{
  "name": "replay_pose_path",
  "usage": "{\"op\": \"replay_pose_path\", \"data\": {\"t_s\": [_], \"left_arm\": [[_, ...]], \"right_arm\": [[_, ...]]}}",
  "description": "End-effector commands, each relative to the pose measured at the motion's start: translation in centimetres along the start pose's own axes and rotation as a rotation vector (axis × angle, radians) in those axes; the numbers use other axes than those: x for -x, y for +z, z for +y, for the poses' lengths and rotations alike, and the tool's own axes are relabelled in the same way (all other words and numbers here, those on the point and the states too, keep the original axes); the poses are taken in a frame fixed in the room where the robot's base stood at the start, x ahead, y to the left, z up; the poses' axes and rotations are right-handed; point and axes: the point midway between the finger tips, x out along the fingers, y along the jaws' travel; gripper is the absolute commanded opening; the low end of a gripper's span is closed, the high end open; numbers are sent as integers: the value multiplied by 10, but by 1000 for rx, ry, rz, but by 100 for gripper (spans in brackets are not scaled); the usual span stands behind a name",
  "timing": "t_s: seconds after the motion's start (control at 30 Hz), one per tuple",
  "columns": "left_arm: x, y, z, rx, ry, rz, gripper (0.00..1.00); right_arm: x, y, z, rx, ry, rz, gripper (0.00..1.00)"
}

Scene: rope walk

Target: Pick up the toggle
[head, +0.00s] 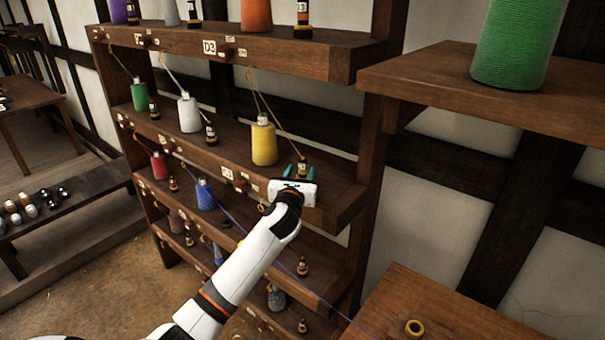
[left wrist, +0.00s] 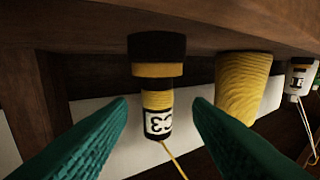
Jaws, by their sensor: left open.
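The toggle (head: 302,167) is a small black and yellow piece on the shelf board, near its right end. In the left wrist view the toggle (left wrist: 157,80) shows a black end, a yellow band and a white "C3" label, with a yellow thread running from its labelled end. My left gripper (head: 297,172) is open in front of it. In the left wrist view the green fingers of my left gripper (left wrist: 160,103) stand on either side of the toggle, with gaps visible. I cannot tell the exact depth between them. My right gripper is not in view.
A yellow thread cone (head: 264,145) stands left of the toggle on the same shelf, with a white cone (head: 189,115) farther left. The shelf above (head: 250,45) overhangs this one.

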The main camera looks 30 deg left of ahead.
Motion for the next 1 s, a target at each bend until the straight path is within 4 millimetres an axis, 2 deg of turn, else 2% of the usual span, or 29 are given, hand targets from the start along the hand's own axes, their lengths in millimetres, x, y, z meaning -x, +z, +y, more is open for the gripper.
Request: {"op": "replay_pose_path", "data": {"t_s": [0.03,0.2,0.5,0.57,0.8,1.0], "left_arm": [[-8,-4,1,4,-2,-1,46],[-27,-1,1,2,-2,0,46],[-32,0,2,0,0,1,46],[-32,0,2,0,0,1,39],[-31,0,2,0,0,0,0],[-31,0,1,0,0,0,0]], "right_arm": [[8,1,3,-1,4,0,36],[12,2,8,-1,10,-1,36],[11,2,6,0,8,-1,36],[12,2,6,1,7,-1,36],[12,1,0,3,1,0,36],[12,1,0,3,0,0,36]]}}
